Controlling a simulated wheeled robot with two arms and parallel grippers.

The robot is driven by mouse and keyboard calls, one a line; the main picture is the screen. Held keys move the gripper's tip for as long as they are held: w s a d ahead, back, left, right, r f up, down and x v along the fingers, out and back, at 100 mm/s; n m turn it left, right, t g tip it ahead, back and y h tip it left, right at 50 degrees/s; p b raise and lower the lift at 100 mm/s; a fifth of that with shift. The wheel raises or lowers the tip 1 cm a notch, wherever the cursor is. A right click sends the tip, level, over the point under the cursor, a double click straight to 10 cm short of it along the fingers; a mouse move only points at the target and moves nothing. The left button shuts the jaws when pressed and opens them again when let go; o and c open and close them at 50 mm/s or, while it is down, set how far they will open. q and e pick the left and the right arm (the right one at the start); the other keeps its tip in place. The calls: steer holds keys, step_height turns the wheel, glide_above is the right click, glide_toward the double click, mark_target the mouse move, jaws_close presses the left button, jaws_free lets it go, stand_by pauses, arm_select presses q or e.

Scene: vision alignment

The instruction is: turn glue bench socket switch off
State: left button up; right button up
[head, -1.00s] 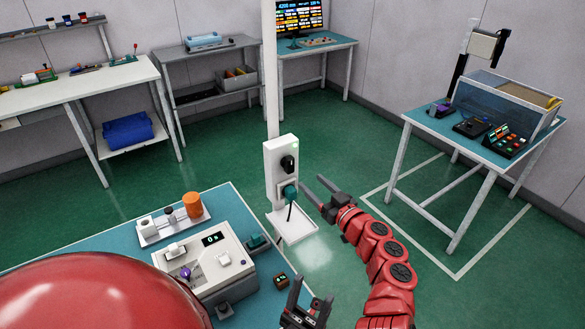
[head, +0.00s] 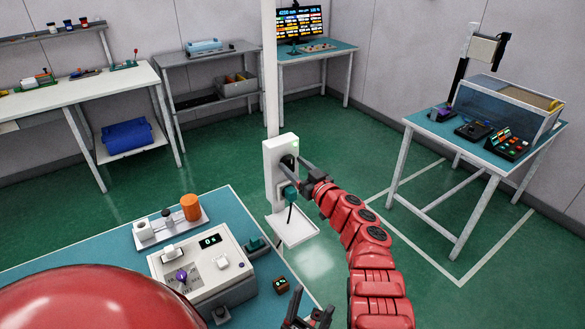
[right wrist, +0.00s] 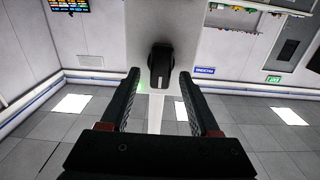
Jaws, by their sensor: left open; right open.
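The white socket box (head: 271,165) is fixed to a pale post beside the glue bench, with a small green light near its top. Its black switch knob (head: 287,160) is partly hidden by my right gripper (head: 289,170), which reaches in from the right. In the right wrist view the knob (right wrist: 160,66) stands upright between the open fingertips, with a gap on each side. A teal plug (head: 290,193) with a black cable sits in the socket below the switch. My left gripper (head: 308,308) is open and empty at the bottom edge.
The teal bench (head: 92,252) holds a white control unit (head: 238,283) and an orange cylinder (head: 191,207). A small white shelf (head: 296,232) juts out below the socket box. A side table (head: 455,137) stands at the right. Green floor is clear between.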

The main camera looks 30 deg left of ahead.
steer(key=shift+w+a+r+b, duration=0.2)
steer(key=shift+a+b, duration=0.25)
steer(key=shift+a, duration=0.1)
jaws_close()
